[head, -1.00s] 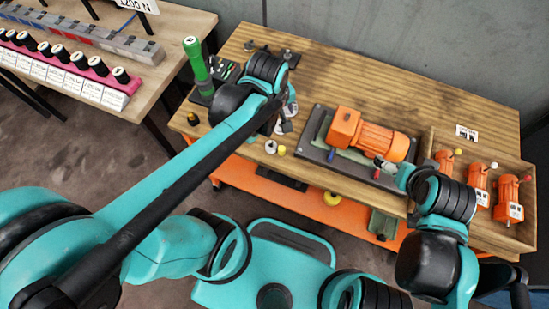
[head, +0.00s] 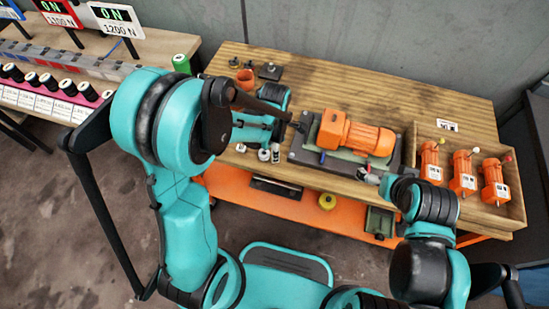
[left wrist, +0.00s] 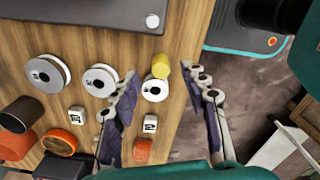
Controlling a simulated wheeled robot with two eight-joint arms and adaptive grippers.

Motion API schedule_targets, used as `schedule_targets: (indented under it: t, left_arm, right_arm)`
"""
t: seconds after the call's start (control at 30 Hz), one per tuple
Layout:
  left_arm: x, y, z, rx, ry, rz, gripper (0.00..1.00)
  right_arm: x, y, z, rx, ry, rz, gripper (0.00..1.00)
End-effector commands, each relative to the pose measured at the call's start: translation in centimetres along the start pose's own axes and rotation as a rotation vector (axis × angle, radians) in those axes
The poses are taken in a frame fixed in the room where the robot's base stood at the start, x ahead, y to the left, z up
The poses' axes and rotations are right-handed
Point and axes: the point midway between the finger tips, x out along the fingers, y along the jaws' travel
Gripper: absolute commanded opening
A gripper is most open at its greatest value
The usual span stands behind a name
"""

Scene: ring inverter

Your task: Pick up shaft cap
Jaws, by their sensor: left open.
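No part is clearly marked as the shaft cap, and I cannot tell which one it is. In the left wrist view my left gripper (left wrist: 160,95) is open above the bench, with its fingers apart. Between the fingers are a small white ring-shaped part (left wrist: 154,90), a yellow cylinder (left wrist: 161,66) close by it and a small white labelled block (left wrist: 150,124). Nothing is held. Two larger grey-white round parts (left wrist: 47,73) (left wrist: 100,79) lie to the left.
An orange motor (head: 355,138) sits on a dark plate (head: 305,156) on the wooden bench (head: 400,95). A wooden tray (head: 508,222) at right holds three small orange motors. An orange cup (left wrist: 60,142) and a dark cylinder (left wrist: 20,113) stand left of the gripper.

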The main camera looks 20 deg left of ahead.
Motion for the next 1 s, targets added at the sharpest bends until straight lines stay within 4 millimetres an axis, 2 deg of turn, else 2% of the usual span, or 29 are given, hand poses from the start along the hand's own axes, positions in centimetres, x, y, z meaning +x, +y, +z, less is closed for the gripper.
schedule_targets:
  t: [0.03, 0.17, 0.4, 0.57, 1.0]
  left_arm:
    - [1.3, -0.1, 0.1, 0.001, 0.0, 0.0, 0.45]
    - [3.0, -0.1, 0.1, 0.0, 0.0, 0.0, 0.45]
    - [3.2, -0.1, 0.1, 0.001, 0.0, 0.001, 0.45]
    - [3.1, -0.1, 0.1, 0.001, 0.0, 0.001, 0.11]
    - [2.9, -0.1, 0.1, 0.001, 0.0, 0.001, 0.09]
  right_arm:
    - [0.8, 0.0, 0.6, 0.0, 0.0, 0.0, 0.99]
    - [1.4, 0.0, 1.0, 0.0, 0.0, 0.0, 0.99]
    - [1.3, 0.0, 0.9, 0.0, 0.0, 0.0, 0.99]
    - [1.3, 0.0, 0.9, 0.0, 0.0, 0.0, 0.99]
    - [1.2, 0.0, 0.8, 0.0, 0.0, 0.0, 0.99]
